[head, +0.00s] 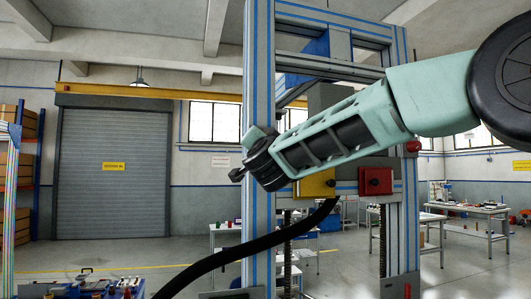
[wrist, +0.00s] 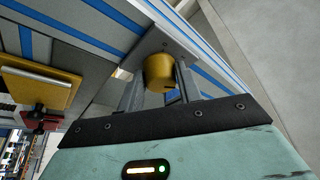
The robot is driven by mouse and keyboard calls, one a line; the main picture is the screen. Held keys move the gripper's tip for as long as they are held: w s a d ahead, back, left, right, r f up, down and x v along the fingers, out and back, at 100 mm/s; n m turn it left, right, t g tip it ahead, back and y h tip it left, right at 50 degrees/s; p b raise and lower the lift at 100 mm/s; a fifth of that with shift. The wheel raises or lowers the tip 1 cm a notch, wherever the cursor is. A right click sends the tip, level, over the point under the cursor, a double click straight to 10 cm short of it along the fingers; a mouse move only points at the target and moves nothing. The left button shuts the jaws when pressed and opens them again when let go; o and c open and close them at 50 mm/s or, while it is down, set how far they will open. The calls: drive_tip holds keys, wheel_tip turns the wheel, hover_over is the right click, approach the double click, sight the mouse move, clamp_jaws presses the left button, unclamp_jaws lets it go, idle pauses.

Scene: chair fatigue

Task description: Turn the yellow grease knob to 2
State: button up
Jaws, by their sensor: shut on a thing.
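The yellow grease knob (wrist: 159,70) is a short yellow cylinder on a grey plate (wrist: 158,38) fixed to the blue-striped post, seen in the wrist view. My gripper (wrist: 161,80) is shut on the knob, with one finger on each side of it. A small dark mark shows on the knob's near end; no number can be read. In the head view my gripper (head: 242,166) is against the front of the left post, and the knob cannot be made out there.
The blue-striped frame's left post (head: 258,95) stands directly at my gripper. A yellow box (head: 316,184) and a red box (head: 376,181) sit to the right, behind my arm. A black hose (head: 235,252) curves below. Work tables (head: 468,208) stand farther back at right.

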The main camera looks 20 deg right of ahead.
drive_tip(key=shift+a+r+m+g+h, duration=0.1)
drive_tip(key=shift+m+g+h, duration=0.35)
drive_tip(key=shift+m, duration=0.95)
drive_tip(key=shift+r+m+g+h, duration=0.1)
drive_tip(key=shift+m+g+h, duration=0.3)
drive_tip(key=shift+m, duration=1)
drive_tip(key=o, duration=1)
drive_tip(key=b+v, duration=0.7)
drive_tip(key=v, duration=1)
drive_tip(key=shift+s+a+r, duration=0.1)
drive_tip(key=shift+s+r, duration=0.05)
drive_tip(key=shift+s, duration=0.1)
